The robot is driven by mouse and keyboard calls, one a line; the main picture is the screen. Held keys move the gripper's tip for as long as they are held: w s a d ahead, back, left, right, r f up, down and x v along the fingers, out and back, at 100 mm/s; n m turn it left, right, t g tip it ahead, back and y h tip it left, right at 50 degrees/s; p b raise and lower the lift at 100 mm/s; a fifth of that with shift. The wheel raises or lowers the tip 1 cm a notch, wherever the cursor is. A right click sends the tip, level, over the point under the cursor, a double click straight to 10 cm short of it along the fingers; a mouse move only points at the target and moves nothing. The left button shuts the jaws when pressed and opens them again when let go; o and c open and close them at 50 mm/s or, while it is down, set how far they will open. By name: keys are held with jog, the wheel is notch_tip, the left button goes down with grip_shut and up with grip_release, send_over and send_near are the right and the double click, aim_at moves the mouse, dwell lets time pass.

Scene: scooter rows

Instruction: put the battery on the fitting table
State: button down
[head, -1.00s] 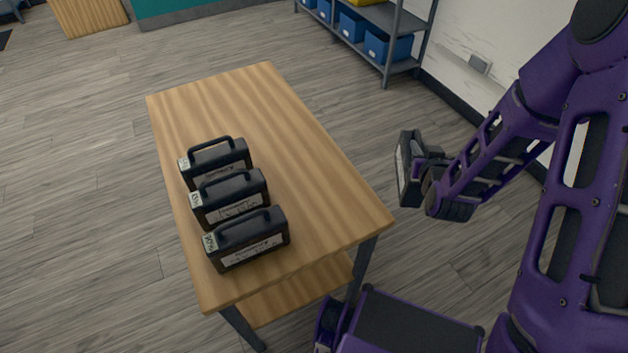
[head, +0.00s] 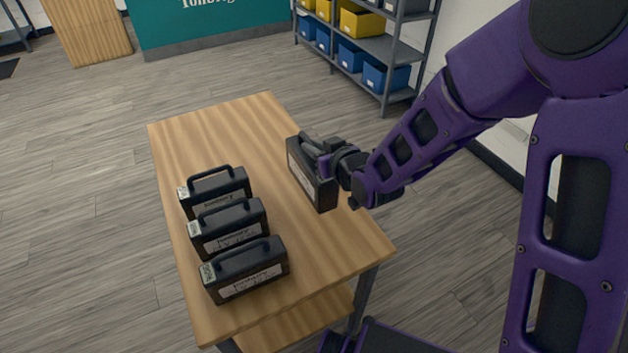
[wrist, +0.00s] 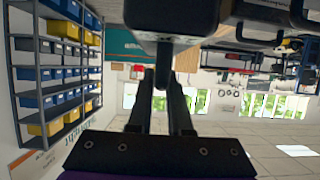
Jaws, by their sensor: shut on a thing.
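The held battery (head: 305,178) is a black case with a pale label along its side. My gripper (head: 326,160) is shut on its handle and holds it over the right part of the wooden fitting table (head: 245,125). I cannot tell if its underside touches the top. In the wrist view, the battery's dark body (wrist: 172,14) fills the top middle, with the fingers (wrist: 161,80) closed at the handle. Three similar batteries stand upright in a row on the table's left side: a far one (head: 216,195), a middle one (head: 230,230) and a near one (head: 246,272).
The tabletop is clear at the far end and between the row and the held battery. A grey shelf (head: 395,50) with blue and yellow bins stands by the wall at the back right. A teal counter (head: 205,22) is behind. Open floor lies to the left.

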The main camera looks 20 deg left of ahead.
aim_at(330, 186)
jog(key=shift+f+b, duration=0.45)
jog(key=shift+f, duration=3.95)
jog(key=c, duration=0.8)
grip_release()
jog(key=shift+f, duration=0.1)
jog(key=shift+c, duration=0.2)
jog(key=v, duration=0.3)
jog(key=p+v, duration=0.1)
jog(key=v, duration=0.3)
jog(key=p+v, duration=0.1)
jog(key=v, duration=0.2)
jog(key=shift+r, duration=0.5)
jog(key=s+d+p, duration=0.1)
jog(key=p, duration=0.2)
jog(key=shift+d+r, duration=0.1)
jog(key=shift+d, duration=0.15)
